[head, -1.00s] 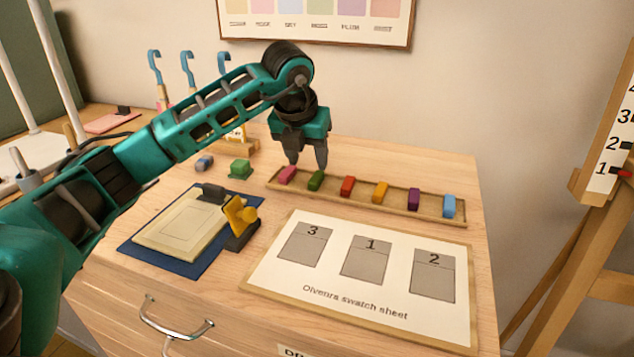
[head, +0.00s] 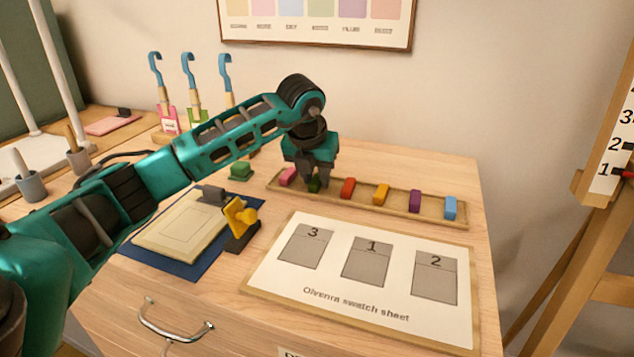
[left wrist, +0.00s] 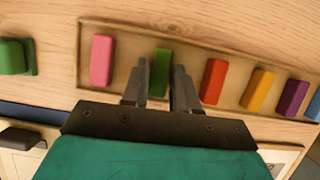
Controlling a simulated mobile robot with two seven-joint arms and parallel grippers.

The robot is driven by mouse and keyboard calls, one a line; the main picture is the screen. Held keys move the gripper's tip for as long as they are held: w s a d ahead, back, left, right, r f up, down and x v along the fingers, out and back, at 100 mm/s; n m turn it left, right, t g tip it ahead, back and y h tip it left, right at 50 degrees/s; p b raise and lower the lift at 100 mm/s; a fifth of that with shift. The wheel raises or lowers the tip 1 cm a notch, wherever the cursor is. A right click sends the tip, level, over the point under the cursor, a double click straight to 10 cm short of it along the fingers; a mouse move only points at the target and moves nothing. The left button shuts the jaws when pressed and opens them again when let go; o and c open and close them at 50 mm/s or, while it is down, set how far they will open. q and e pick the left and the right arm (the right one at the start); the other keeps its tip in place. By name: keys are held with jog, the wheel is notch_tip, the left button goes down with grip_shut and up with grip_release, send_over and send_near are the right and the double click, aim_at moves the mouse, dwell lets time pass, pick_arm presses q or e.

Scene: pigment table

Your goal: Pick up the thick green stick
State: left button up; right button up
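The thick green stick (head: 314,186) lies in the shallow wooden tray (head: 440,215), between the pink stick (head: 287,176) and the red stick (head: 347,188). My left gripper (head: 318,182) points down over it and partly hides it in the head view. In the left wrist view the green stick (left wrist: 160,72) shows between the two fingertips (left wrist: 161,78), one on each side. The fingers look open around it, with a narrow gap on the right side; contact is not clear. My right gripper is not in view.
The tray also holds orange (head: 381,190), purple (head: 415,201) and blue (head: 450,208) sticks. A green block (head: 241,170) stands left of the tray. The swatch sheet (head: 330,278) lies in front, with a yellow-handled tool (head: 240,218) and a clipboard (head: 180,228) to its left.

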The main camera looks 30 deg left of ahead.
aim_at(316, 179)
pick_arm(q)
grip_shut()
jog(key=shift+r, duration=0.15)
notch_tip(316, 179, up, 20)
jog(key=p, duration=0.3)
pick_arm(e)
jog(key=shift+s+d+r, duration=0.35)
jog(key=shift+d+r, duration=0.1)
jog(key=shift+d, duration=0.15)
